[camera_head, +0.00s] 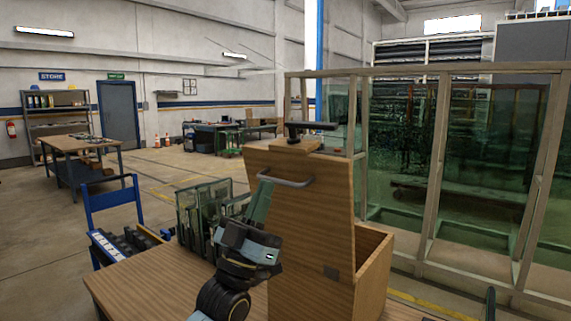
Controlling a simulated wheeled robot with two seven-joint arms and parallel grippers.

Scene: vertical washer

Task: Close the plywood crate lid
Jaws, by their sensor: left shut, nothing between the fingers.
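The plywood crate (374,275) stands on a wooden bench at the centre right. Its lid (318,215) stands up nearly vertical, so the crate is open. A grey bar handle (286,182) is on the upper part of the lid's near face. My left gripper (259,204) comes up from below, just left of the lid and below the handle. It is shut and empty; whether it touches the lid I cannot tell. The inside of the crate is mostly hidden by the lid. My right gripper is not in view.
A dark T-shaped piece on a wooden block (295,145) shows at the lid's top edge. The wooden bench top (150,285) is bare at left. A green-framed glass rack (195,215) and a blue cart (112,195) stand behind it. Framed glass panels (435,180) stand at right.

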